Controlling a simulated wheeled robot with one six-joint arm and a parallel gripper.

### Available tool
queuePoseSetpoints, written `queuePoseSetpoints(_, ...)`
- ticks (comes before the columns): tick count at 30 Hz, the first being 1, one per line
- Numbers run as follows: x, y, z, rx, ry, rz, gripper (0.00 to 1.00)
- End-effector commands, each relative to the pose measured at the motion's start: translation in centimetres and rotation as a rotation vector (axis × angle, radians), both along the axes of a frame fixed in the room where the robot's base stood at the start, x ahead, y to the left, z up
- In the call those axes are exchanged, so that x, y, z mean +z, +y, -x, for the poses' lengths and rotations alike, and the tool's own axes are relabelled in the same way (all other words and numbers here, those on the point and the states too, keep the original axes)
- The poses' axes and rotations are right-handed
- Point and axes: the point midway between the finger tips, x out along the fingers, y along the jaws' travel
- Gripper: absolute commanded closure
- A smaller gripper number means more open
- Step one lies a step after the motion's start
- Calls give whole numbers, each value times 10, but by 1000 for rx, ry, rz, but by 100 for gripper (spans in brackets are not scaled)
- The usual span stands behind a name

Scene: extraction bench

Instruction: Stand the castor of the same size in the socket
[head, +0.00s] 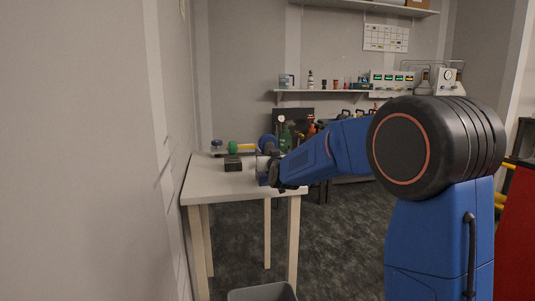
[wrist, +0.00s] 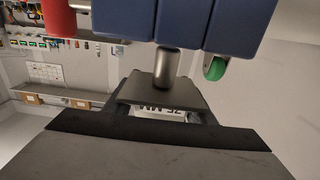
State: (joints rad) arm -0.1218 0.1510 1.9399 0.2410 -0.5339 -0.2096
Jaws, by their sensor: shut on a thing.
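My gripper (head: 274,172) is over the front right of the white table in the head view, small and partly hidden by my arm. In the wrist view, which looks upside down, a dark plate with a grey metal stem (wrist: 165,66) stands in front of my gripper. I take this for the castor my gripper is shut on. A white label by the plate seems to read 75 MM. Blue blocks (wrist: 182,25) lie at the stem's far end; I cannot tell whether they belong to it. A dark block (head: 233,163) sits on the table; I cannot make out a socket in it.
The white table (head: 210,185) is bare at its front left. A grey bin (head: 262,291) is on the floor in front. The wall is close on the left.

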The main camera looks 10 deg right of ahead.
Motion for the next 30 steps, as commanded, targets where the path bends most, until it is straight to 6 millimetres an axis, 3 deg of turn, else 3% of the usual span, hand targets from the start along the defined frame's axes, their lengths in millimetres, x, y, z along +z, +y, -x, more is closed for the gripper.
queuePoseSetpoints(30,-20,0,0,0,-1,0,81)
